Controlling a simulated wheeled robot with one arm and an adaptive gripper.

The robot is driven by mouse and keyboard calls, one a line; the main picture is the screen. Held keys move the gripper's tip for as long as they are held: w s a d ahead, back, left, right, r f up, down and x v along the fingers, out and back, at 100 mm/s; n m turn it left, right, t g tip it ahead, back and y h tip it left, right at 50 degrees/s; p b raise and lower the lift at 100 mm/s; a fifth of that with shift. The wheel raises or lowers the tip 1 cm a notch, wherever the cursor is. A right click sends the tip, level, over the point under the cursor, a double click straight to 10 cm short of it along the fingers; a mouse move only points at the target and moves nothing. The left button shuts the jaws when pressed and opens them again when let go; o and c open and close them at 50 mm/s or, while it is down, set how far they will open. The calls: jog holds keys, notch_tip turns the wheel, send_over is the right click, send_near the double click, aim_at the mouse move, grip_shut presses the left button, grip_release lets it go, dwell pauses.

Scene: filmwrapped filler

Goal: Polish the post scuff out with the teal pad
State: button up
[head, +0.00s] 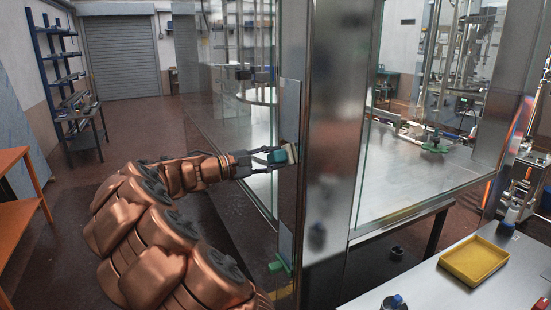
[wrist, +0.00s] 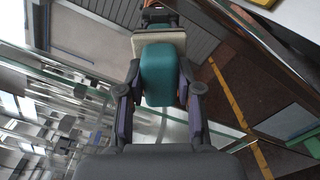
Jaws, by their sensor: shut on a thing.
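My gripper (head: 271,158) is shut on the teal pad (head: 279,156), which has a pale beige face on its far side. In the wrist view my gripper (wrist: 158,82) has a finger on either side of the teal pad (wrist: 158,72), and the beige face (wrist: 160,43) points away from me. The steel post (head: 338,140) stands upright just right of the pad. The beige face is at the post's left side; I cannot tell whether it touches.
Glass panels (head: 240,110) adjoin the post, with a steel deck (head: 415,175) behind. A green fitting (head: 281,263) sits low by the post. A yellow tray (head: 475,261) and a blue-capped container (head: 396,301) stand on the right-hand table. Floor is open at left, beyond an orange bench (head: 18,158).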

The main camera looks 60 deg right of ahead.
aim_at(290, 160)
jog(key=shift+w+d+p, duration=0.45)
jog(key=shift+w+d, duration=0.05)
jog(key=shift+w, duration=0.25)
jog(key=shift+w+d+p, duration=0.4)
jog(key=shift+w+d, duration=0.1)
jog(key=shift+w, duration=0.2)
jog(key=shift+s+r, duration=0.1)
jog(key=shift+s+a+b, duration=0.45)
jog(key=shift+s+a, duration=0.2)
jog(key=shift+s, duration=0.3)
jog(key=shift+s+a+b, duration=0.5)
jog(key=shift+s+a, duration=0.15)
jog(key=shift+s, duration=0.3)
jog(key=shift+s+a+b, duration=0.45)
jog(key=shift+s+a, duration=0.2)
jog(key=shift+s, duration=0.3)
jog(key=shift+w+d+p, duration=0.55)
jog(key=shift+w+d, duration=0.1)
jog(key=shift+w, duration=0.3)
jog(key=shift+w+d+p, duration=0.6)
jog(key=shift+w+d, duration=0.05)
jog(key=shift+w, duration=0.35)
jog(key=shift+w+d+p, duration=0.55)
jog(key=shift+w+d, duration=0.1)
jog(key=shift+w, duration=0.3)
